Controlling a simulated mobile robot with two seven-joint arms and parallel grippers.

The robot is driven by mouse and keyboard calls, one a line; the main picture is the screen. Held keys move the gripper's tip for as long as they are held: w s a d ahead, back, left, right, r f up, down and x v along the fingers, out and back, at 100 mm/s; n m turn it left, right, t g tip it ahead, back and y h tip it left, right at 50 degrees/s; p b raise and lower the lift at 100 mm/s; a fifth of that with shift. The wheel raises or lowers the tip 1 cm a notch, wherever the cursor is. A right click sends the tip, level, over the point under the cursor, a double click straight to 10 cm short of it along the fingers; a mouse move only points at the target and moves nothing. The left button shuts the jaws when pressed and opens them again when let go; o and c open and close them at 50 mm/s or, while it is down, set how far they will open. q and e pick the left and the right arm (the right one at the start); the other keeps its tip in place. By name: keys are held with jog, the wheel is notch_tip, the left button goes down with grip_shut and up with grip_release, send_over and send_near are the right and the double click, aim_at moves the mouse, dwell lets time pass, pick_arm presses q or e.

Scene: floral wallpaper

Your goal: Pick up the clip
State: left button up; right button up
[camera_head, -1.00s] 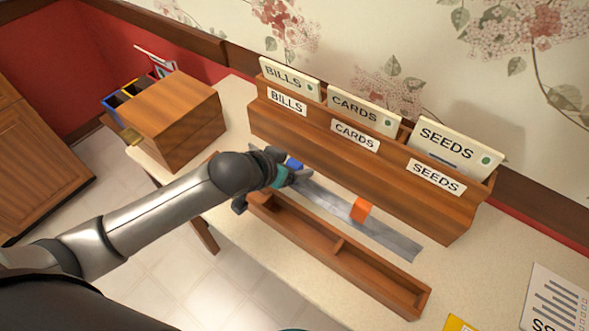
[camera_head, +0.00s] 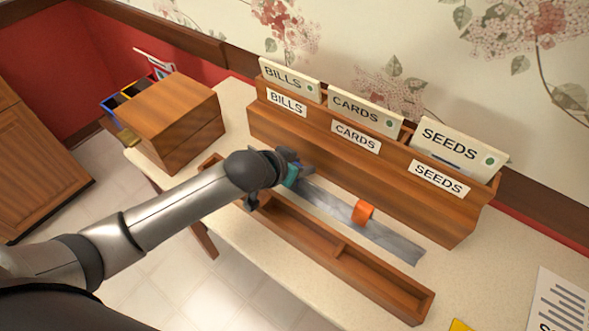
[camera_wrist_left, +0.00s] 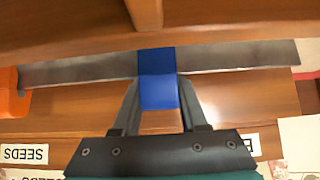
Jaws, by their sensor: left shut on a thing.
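A blue clip (camera_wrist_left: 158,80) sits at a grey metal strip (camera_wrist_left: 80,70) in the left wrist view, its upper part overlapping the strip. My left gripper (camera_wrist_left: 158,98) has a finger on each side of the blue clip and is shut on it. In the head view my left gripper (camera_head: 298,172) is at the far left end of the strip (camera_head: 385,238) and mostly hides the blue clip. An orange clip (camera_head: 362,212) stands on the strip further right; its edge shows in the left wrist view (camera_wrist_left: 12,97). My right gripper is not in view.
A wooden file rack (camera_head: 330,140) with BILLS, CARDS and SEEDS cards stands close behind the strip. A long wooden tray (camera_head: 378,272) lies in front. A wooden box (camera_head: 180,105) stands at the left.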

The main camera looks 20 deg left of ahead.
pick_arm(q)
grip_shut()
